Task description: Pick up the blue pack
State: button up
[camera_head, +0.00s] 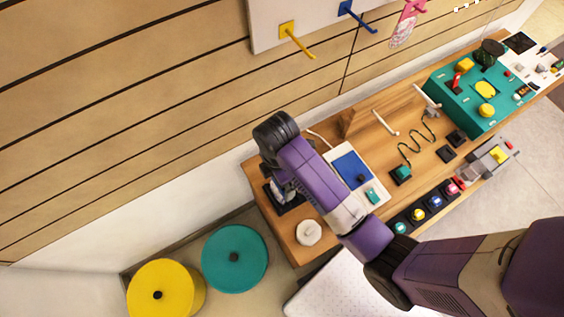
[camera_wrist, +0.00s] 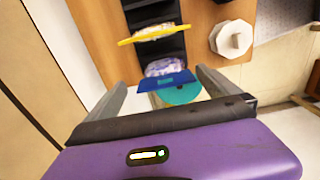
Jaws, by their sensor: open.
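In the wrist view, a blue pack (camera_wrist: 164,82) with a pale, purplish patterned part lies at the lower end of a black rack (camera_wrist: 172,47). My gripper (camera_wrist: 162,79) is open, with one finger on each side of the pack in the picture. I see no clear contact, and the depth between fingers and pack is hard to judge. In the head view, my gripper (camera_head: 282,187) is over the left end of the wooden bench, and it and my arm hide the pack and most of the rack.
A yellow pack (camera_wrist: 153,34) sits further up the rack. A white knob (camera_wrist: 231,38) stands beside it. A white panel with a blue square (camera_head: 352,168) is right of my arm. Teal (camera_head: 235,258) and yellow (camera_head: 160,290) drums stand below the bench end. A wood-slat wall (camera_head: 130,110) rises behind.

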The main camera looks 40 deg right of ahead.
aim_at(277, 188)
jog(key=shift+s+a+f, duration=0.1)
jog(key=shift+a+f, duration=0.05)
jog(key=shift+f, duration=1.15)
jog(key=shift+s+a+f, duration=0.1)
jog(key=shift+f, duration=1.15)
jog(key=shift+s+a+f, duration=0.1)
jog(key=shift+a+f, duration=0.05)
jog(key=shift+f, duration=1.15)
jog(key=c, duration=1.4)
jog(key=shift+o, duration=0.2)
jog(key=shift+r, duration=0.15)
notch_tip(277, 188, up, 20)
jog(key=p, duration=0.5)
